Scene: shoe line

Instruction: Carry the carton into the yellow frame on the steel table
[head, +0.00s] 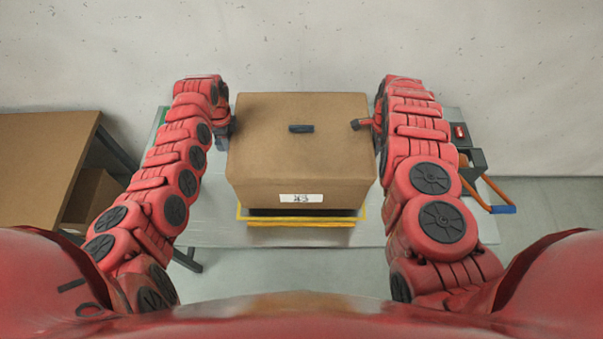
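The brown carton (299,158) is upright in the middle of the head view, with a dark handle slot on top and a white label on its front. The yellow frame (300,221) shows along the carton's near side and at its near corners; the rest is hidden beneath the carton. The steel table (213,215) lies below both. I cannot tell whether the carton rests inside the frame or hangs just above it. My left gripper (228,130) is at the carton's left side and my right gripper (362,124) is at its right side. Their fingers are mostly hidden.
A brown-topped table (45,150) with a box (92,195) beneath stands at the left. A dark device (470,150) and an orange-handled tool (485,193) lie at the table's right. A pale wall (300,45) closes off the back.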

